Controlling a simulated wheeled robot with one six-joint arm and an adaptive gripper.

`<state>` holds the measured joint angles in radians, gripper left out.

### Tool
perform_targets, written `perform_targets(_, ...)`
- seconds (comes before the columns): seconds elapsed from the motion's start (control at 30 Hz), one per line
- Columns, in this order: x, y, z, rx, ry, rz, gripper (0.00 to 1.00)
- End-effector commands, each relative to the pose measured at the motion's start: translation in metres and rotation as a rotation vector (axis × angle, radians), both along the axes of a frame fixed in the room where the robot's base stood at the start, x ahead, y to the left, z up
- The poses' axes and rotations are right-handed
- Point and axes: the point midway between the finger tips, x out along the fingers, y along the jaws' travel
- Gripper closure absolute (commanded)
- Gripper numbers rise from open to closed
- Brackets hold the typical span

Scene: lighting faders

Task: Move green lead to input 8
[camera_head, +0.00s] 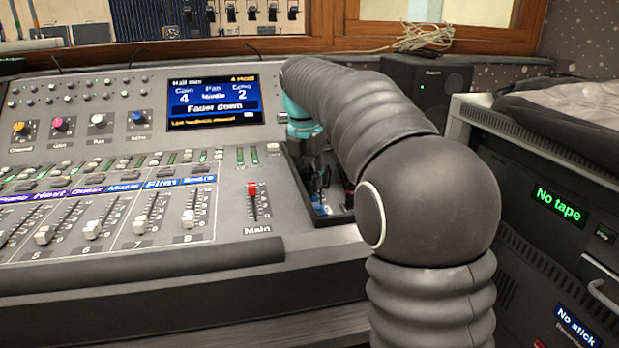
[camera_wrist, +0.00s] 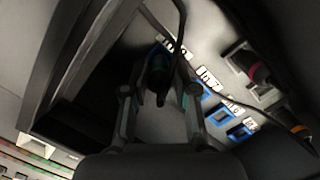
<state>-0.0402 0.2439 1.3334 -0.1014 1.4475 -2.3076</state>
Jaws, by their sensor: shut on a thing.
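My gripper (camera_wrist: 158,93) is shut on a dark plug (camera_wrist: 158,72) with a faint green tint, which I take to be the green lead; its black cable runs up past the top of the wrist view. The plug's tip lies against or just over a blue-edged spot on the grey socket panel (camera_wrist: 208,60); I cannot tell whether it is in a socket. Blue-rimmed sockets (camera_wrist: 222,115) with small white labels run down to the right. In the head view my arm mostly hides the gripper, in a recess (camera_head: 333,219) at the console's right end.
Plugs with a red ring (camera_wrist: 261,74) and an orange ring (camera_wrist: 301,131) sit right of the sockets, a cable crossing near them. The mixing console (camera_head: 180,255) has faders and a screen (camera_head: 214,103) reading "Fader down". A rack (camera_head: 540,215) stands right.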

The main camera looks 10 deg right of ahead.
Motion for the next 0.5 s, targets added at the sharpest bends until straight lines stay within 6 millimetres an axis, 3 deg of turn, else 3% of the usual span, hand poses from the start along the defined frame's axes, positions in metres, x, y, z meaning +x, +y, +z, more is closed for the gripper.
perform_targets(0.23, -0.0007, 0.0, -0.0059, 0.0, 0.013, 0.0, 1.0)
perform_targets(0.27, -0.0007, 0.0, -0.006, 0.0, 0.013, 0.0, 0.7)
perform_targets(0.37, -0.0007, 0.0, -0.006, 0.0, 0.013, 0.0, 0.45)
perform_targets(0.5, -0.0005, -0.0001, -0.0051, -0.001, 0.011, 0.0, 0.43)
